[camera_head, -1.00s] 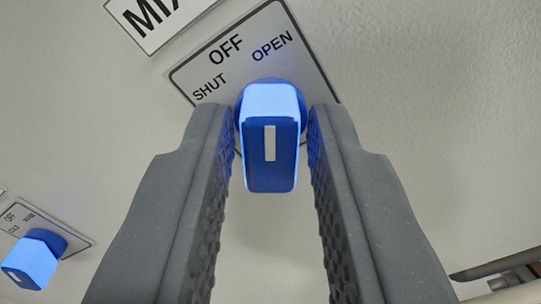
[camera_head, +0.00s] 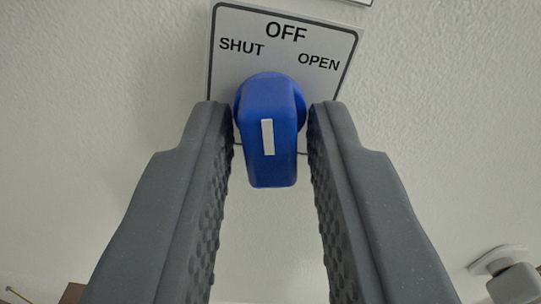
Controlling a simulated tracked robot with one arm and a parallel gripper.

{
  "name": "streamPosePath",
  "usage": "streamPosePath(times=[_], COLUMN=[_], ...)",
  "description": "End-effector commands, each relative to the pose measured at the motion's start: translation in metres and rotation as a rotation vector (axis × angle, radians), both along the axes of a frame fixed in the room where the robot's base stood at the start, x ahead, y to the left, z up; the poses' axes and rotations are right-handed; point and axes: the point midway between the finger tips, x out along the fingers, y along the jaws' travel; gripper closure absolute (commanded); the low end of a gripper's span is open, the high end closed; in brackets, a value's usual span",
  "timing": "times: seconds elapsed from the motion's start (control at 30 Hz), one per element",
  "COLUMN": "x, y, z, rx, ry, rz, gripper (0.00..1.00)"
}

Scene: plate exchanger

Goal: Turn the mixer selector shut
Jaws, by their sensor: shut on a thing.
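The mixer selector (camera_head: 271,130) is a blue knob with a white mark, on a wall plate (camera_head: 225,75) lettered SHUT, OFF and OPEN. SHUT is at the upper left, OFF at the top middle and OPEN at the upper right. The knob's mark is nearly upright in the picture, tipped slightly left, and lines up roughly between SHUT and OFF. My gripper (camera_head: 271,125) has one grey finger on each side of the knob and is shut on it. The knob hides the plate's lower middle.
The pale textured wall is bare on both sides of the plate. A grey fitting (camera_head: 510,282) is at the lower right corner. A brown edge (camera_head: 72,293) and a thin rod show at the lower left. The corner of another label plate shows at the top.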

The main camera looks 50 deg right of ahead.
Motion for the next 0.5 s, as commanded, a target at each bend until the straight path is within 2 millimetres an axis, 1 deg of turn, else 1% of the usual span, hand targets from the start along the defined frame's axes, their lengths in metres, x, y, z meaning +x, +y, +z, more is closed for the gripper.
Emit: streamPosePath(times=[0.37,0.5], x=[0.0000,-0.0001], y=[0.0000,0.0000], z=[0.0030,0.0041], rx=[-0.175,-0.268], ry=[0.136,0.208], rz=[0.001,-0.001], gripper=[1.00,1.00])
